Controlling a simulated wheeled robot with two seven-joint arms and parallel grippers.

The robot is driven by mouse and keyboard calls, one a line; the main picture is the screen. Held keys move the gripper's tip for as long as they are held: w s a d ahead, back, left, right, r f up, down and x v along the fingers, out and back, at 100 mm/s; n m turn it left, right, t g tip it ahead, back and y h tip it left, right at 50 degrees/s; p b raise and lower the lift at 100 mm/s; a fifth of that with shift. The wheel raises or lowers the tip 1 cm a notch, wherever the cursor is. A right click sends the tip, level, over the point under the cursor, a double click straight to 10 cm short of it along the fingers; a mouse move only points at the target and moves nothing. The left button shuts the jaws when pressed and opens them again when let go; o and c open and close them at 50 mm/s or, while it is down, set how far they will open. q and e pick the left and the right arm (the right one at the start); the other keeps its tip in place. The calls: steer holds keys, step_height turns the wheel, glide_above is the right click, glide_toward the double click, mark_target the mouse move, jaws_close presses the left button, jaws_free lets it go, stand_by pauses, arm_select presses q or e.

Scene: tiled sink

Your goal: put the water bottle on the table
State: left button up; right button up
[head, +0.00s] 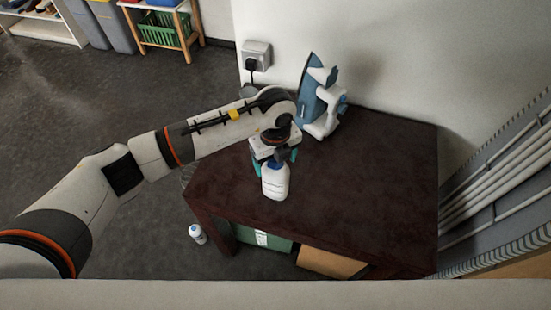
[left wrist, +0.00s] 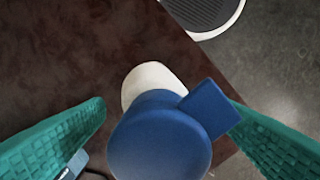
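A white bottle (head: 275,183) with a blue cap stands roughly upright on the dark brown table (head: 360,190), left of its middle. My left gripper (head: 275,160) is at the top of this bottle, with its teal fingers on either side of it. In the left wrist view the blue cap (left wrist: 160,140) fills the space between the fingers; a gap shows at the left finger, and the right one is close to the cap's square part. A smaller white and blue bottle (head: 197,234) stands on the floor left of the table. I cannot tell which is the water bottle. My right gripper is not in view.
A blue and white iron (head: 320,100) stands upright at the table's back. A green box (head: 262,239) and a brown box (head: 330,262) are under the table. A wall with a socket (head: 257,55) is behind. The table's right half is clear.

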arm_select(q)
steer(key=shift+r, duration=0.25)
step_height(320, 180, up, 12)
steer(key=b, duration=0.2)
steer(key=shift+f+b, duration=0.1)
steer(key=shift+b, duration=0.2)
stand_by(0.3)
